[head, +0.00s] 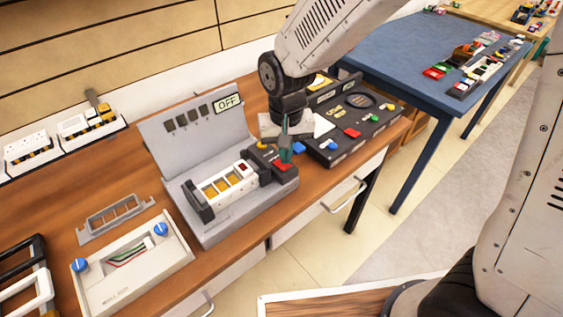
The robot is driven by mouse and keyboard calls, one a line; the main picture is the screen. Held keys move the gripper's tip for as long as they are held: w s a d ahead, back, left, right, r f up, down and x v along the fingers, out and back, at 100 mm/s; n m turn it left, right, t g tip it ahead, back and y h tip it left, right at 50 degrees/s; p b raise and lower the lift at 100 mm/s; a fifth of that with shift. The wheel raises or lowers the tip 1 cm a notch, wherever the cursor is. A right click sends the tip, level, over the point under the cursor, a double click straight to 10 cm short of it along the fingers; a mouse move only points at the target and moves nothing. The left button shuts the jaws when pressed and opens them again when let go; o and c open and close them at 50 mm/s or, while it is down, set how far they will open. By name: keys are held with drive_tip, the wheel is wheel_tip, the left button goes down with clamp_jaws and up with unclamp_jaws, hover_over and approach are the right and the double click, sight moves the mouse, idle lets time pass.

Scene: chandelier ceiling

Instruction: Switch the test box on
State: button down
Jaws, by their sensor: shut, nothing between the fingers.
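The test box (228,221) is a grey unit on the wooden bench, with an upright back panel (178,143). A small display (228,102) at the panel's top right reads OFF. A framed part with yellow windows (226,187) lies in the box. A red button (283,167) is on a dark block at the box's right end, with a yellow round piece (262,145) behind it. My gripper (286,158) points down, shut and empty, with its tips at the red button. I cannot tell whether they touch it. My arm hides some of the area behind.
A black console (350,125) with coloured buttons stands close on the right. A white box with blue knobs (130,258) and a grey frame (116,218) lie to the left. White trays (90,127) stand behind. A blue table (410,62) is beyond.

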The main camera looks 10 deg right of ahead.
sight(286, 166)
drive_tip(key=shift+f, duration=0.95)
idle(0.8)
drive_tip(key=shift+r, duration=3.5)
drive_tip(key=s+d+r, duration=0.6)
drive_tip(key=s+d, duration=0.3)
drive_tip(key=d, duration=0.1)
drive_tip(key=s+d+r+t, duration=0.1)
drive_tip(key=s+d+r, duration=0.5)
drive_tip(key=s+d, duration=0.4)
drive_tip(key=shift+s+d+m, duration=0.3)
drive_tip(key=shift+d+m, duration=0.05)
drive_tip(key=shift+m, duration=0.05)
